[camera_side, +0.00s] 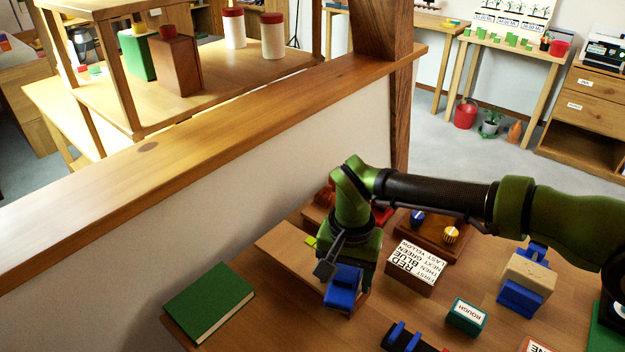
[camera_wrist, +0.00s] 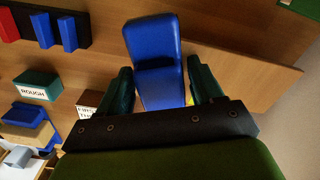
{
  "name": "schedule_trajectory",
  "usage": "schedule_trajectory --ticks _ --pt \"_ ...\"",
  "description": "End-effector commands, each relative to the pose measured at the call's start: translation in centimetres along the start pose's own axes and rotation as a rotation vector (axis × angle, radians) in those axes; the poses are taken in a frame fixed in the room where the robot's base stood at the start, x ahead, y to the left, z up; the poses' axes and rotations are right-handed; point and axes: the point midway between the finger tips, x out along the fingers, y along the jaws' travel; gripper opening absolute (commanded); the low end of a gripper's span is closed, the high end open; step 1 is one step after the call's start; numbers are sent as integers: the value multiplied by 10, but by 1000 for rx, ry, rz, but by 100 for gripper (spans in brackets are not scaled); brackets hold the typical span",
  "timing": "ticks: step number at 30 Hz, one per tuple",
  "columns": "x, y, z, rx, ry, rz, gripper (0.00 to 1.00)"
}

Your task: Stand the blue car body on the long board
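The blue car body (camera_side: 342,287) is at my gripper (camera_side: 335,268), over the near end of the long board (camera_side: 285,250). In the wrist view the blue car body (camera_wrist: 155,60) sits between the two dark green fingers of my gripper (camera_wrist: 162,88), which appear to press on its sides. It has a raised far part and a lower near part. The long board also shows in the wrist view (camera_wrist: 235,80), below and to the right of the car body. I cannot tell whether the car body touches the board.
A green book (camera_side: 210,302) lies left of the board. A lettered block (camera_side: 415,268), a "ROUGH" block (camera_side: 467,316) and a block with blue parts (camera_side: 525,282) stand to the right. A dark rack with blue and red pieces (camera_wrist: 45,30) is nearby. A wall with a wooden ledge (camera_side: 200,145) runs behind.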

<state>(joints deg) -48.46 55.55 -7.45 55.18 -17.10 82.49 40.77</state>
Motion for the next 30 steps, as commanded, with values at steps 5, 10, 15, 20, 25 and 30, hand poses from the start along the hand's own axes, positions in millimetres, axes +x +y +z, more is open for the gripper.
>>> schedule_trajectory --ticks 5,10,15,20,25,30 --pt "0 0 0 0 0 0 78" --pt "-1 0 0 0 0 -1 78" --pt "-16 -1 0 0 3 -4 78" --pt "-48 -1 -1 0 4 -6 78" --pt "-85 -1 0 0 3 -4 78" --pt "-111 -1 -1 -1 3 -2 78"
